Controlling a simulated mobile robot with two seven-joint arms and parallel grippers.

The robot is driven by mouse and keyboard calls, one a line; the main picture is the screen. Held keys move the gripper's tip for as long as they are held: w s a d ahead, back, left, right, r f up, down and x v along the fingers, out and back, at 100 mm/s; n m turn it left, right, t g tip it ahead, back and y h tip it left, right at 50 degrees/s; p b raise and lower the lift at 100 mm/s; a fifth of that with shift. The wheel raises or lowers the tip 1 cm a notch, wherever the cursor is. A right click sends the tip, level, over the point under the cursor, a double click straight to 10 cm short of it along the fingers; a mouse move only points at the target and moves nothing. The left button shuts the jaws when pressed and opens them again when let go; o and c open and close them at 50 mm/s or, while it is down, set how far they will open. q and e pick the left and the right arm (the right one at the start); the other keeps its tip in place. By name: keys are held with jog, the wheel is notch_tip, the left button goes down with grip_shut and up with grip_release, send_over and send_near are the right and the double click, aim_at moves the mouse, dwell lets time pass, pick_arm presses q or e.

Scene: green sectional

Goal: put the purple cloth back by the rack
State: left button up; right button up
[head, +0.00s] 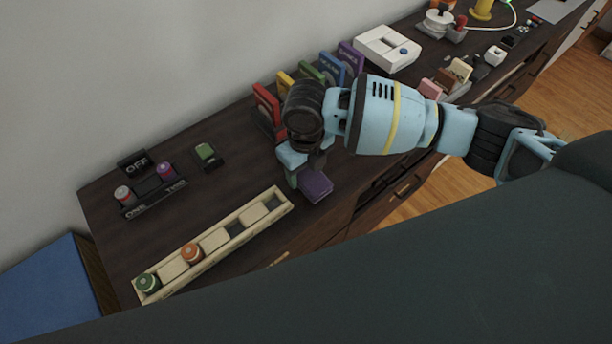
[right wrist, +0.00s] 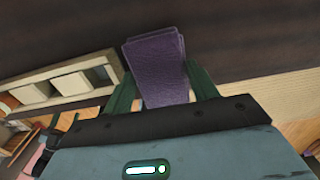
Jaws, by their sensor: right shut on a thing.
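The purple cloth (head: 316,186) is a folded block held by my right gripper (head: 301,178) close to the dark cabinet top. In the right wrist view, the purple cloth (right wrist: 158,68) sits between the two green fingers of my right gripper (right wrist: 162,88), which are shut on it. I cannot tell whether the cloth touches the top. A row of upright red, yellow, green, blue and purple pieces (head: 330,70) stands behind the gripper, its base partly hidden by my arm. I cannot tell whether this row is the rack. My left gripper is out of view.
A long cream tray (head: 222,226) with green and orange round pieces lies left of the gripper. A black holder marked ONE and TWO (head: 155,200), an OFF block (head: 133,163) and a small green-topped piece (head: 206,152) stand farther left. A white box (head: 387,49) is at the back.

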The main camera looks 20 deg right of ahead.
aim_at(305, 172)
jog(key=shift+f, duration=1.75)
jog(key=shift+f, duration=0.2)
jog(key=o, duration=1)
jog(key=shift+o, duration=0.2)
notch_tip(305, 172, up, 12)
jog(key=shift+r+p, duration=0.25)
jog(key=shift+p, duration=0.2)
